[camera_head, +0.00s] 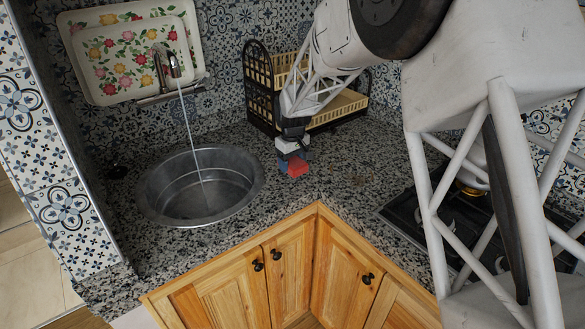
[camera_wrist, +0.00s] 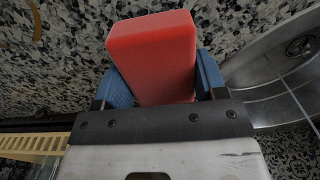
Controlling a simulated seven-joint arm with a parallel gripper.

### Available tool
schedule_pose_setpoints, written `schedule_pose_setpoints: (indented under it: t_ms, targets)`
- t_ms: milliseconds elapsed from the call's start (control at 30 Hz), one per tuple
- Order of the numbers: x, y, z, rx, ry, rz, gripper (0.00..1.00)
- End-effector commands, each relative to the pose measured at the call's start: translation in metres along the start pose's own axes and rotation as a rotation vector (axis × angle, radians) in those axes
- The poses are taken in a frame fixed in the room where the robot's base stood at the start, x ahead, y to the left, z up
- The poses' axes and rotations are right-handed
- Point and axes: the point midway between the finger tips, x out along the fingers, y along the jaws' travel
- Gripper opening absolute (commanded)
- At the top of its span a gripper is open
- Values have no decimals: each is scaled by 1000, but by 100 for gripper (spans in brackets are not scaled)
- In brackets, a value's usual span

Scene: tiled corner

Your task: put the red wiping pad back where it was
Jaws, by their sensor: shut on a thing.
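The red wiping pad (camera_wrist: 152,55) is a plain red block between the two blue fingers of my gripper (camera_wrist: 160,80) in the wrist view. My gripper is shut on it. In the head view my gripper (camera_head: 290,158) points down over the granite counter, right of the sink, with the red pad (camera_head: 297,168) at its tip. Whether the pad touches the counter cannot be told. The pad's former place is not marked in either view.
A round steel sink (camera_head: 160,200) with running water is on the left. A dark dish rack (camera_head: 262,112) stands behind my gripper. A black stove (camera_head: 400,215) is on the right. Speckled counter (camera_head: 325,185) is clear in front, ending at its front edge above wooden cabinets (camera_head: 225,285).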

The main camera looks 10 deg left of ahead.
Motion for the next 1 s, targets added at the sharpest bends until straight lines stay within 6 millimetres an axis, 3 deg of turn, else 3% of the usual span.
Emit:
schedule_pose_setpoints:
  t_ms: [233, 733, 767, 800, 900, 1000]
  targets:
    - [24, 0, 0, 0, -1, 0, 46]
    - [28, 0, 0, 0, -1, 0, 46]
    - [28, 0, 0, 0, 0, 0, 70]
    - [28, 0, 0, 0, 0, 0, 76]
    - [28, 0, 0, 0, -1, 0, 91]
    - [28, 0, 0, 0, -1, 0, 91]
